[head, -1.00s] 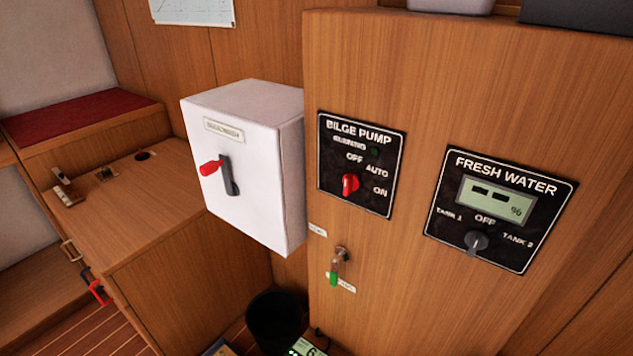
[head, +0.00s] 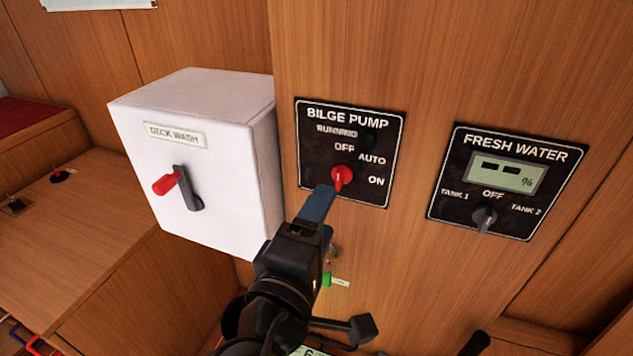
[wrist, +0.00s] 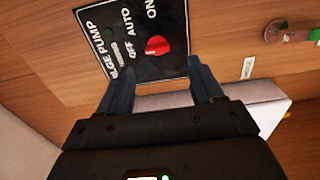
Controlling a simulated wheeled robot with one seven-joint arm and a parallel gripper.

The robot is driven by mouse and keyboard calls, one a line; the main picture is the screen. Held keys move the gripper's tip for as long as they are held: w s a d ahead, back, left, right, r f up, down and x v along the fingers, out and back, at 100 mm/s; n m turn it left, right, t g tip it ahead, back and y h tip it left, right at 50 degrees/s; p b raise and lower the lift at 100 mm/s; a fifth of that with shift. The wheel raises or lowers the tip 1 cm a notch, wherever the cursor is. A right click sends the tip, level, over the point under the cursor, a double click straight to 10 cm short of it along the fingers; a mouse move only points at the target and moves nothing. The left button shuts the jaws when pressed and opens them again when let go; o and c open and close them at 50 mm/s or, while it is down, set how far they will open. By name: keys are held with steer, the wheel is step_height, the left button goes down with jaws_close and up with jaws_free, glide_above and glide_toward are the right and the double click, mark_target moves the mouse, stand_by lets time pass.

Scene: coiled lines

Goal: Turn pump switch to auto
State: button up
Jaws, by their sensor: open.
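The bilge pump panel (head: 313,160) is a black plate on the wooden wall, labelled OFF, AUTO and ON. Its red knob (head: 342,177) sits below the labels. I cannot tell for sure which label the knob points at. My gripper (head: 320,197) is open and empty, just below and left of the knob. In the wrist view the panel (wrist: 145,66) is sideways and the red knob (wrist: 157,46) shows just beyond the gap between the fingertips (wrist: 159,70). The fingers look apart from the knob.
A white deck wash box (head: 150,185) with a red-tipped lever juts from the wall left of the panel, close to my gripper. A fresh water panel (head: 440,195) with a grey knob is at right. A green-tagged key (head: 327,279) hangs below, partly hidden by my gripper.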

mark_target(338, 183)
steer(key=p+x, duration=0.1)
steer(key=x, duration=0.6)
steer(key=shift+w+r, duration=0.15)
steer(key=shift+w, duration=0.25)
steer(key=shift+c, duration=0.2)
steer(key=c, duration=1)
